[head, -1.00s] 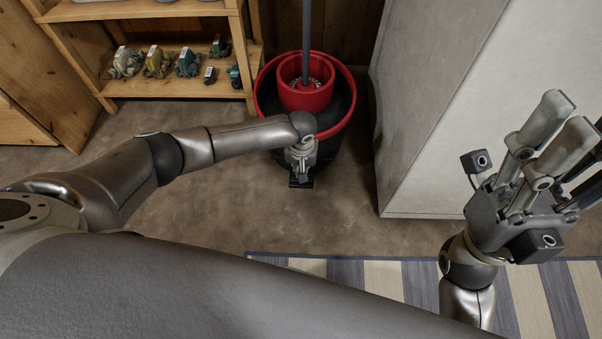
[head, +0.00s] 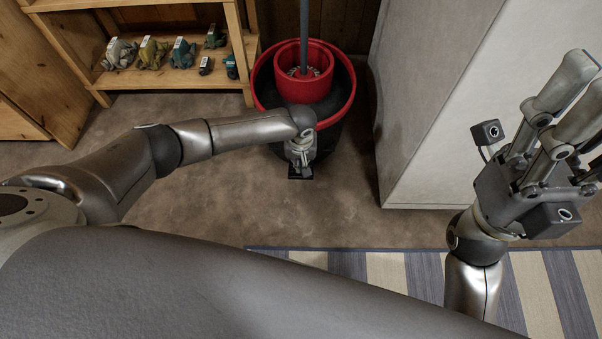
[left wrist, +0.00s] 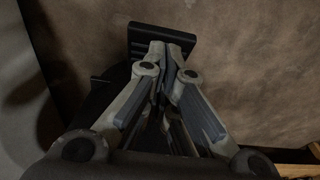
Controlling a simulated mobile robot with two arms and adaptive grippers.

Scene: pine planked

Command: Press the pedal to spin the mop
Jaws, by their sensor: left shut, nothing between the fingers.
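The mop bucket is black with a red rim (head: 349,100) and a red inner basket (head: 303,86), seen at the top middle of the head view. The grey mop pole (head: 304,30) stands upright in the basket; the mop head is mostly hidden inside. The black pedal (head: 300,175) sticks out low at the bucket's front. It also shows in the left wrist view (left wrist: 190,42). My left gripper (head: 300,162) points down over the pedal, shut and empty. In the left wrist view its fingertips (left wrist: 165,52) overlap the pedal; contact is unclear. My right gripper (head: 580,85) is raised, partly cut off.
A wooden shelf (head: 180,78) with several small figurines stands left of the bucket. A pale cabinet (head: 440,120) stands close on the right. A striped rug (head: 390,272) lies in front. Bare floor (head: 215,205) lies between rug and bucket.

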